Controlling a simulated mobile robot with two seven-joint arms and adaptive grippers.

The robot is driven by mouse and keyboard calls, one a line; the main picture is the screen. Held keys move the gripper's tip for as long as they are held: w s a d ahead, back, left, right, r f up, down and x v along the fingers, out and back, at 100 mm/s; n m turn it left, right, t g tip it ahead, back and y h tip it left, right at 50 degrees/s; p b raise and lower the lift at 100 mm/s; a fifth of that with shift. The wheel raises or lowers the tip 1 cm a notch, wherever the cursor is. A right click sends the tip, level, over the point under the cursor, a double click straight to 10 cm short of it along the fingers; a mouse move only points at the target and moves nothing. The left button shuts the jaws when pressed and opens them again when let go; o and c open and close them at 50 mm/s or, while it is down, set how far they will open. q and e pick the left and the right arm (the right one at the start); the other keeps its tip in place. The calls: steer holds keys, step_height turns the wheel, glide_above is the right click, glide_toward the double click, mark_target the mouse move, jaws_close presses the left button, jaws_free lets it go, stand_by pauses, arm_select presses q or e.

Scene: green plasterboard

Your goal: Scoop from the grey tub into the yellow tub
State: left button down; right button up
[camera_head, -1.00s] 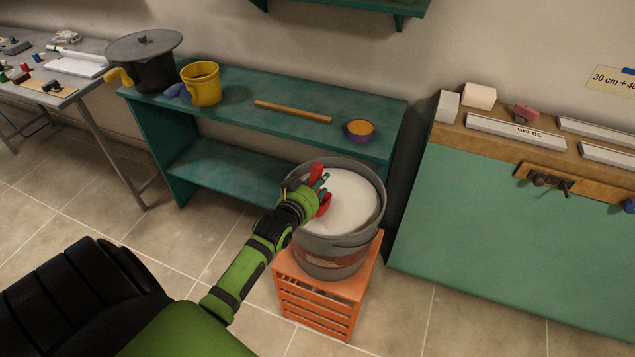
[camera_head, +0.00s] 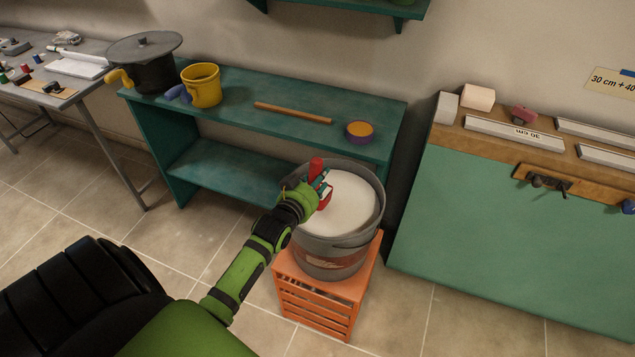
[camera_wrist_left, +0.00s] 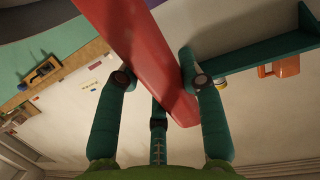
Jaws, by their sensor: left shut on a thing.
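The grey tub (camera_head: 333,255) stands on an orange crate and holds white material (camera_head: 352,204). My left gripper (camera_head: 318,184) is over the left part of the tub's opening. It is shut on a red handle (camera_head: 316,166), which also shows between the fingers in the left wrist view (camera_wrist_left: 140,55). The scooping end of the red tool cannot be made out. The yellow tub (camera_head: 204,86) stands on the teal bench, left of its middle, with a blue-grey handle at its left side. My right gripper is in neither view.
The orange crate (camera_head: 318,300) stands on the tiled floor. The teal bench (camera_head: 240,125) also carries a black lidded pot (camera_head: 152,72), a wooden stick (camera_head: 292,112) and a small purple bowl (camera_head: 359,132) with orange contents. A green board (camera_head: 500,225) leans at the right.

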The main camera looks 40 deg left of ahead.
mark_target(317, 162)
arm_select(q)
steer(key=shift+r+t+p, duration=0.65)
steer(key=shift+r+p, duration=0.2)
steer(key=shift+r, duration=1.6)
steer(key=shift+r+t+p, duration=0.65)
steer(key=shift+r+p, duration=0.15)
steer(key=shift+r, duration=1.65)
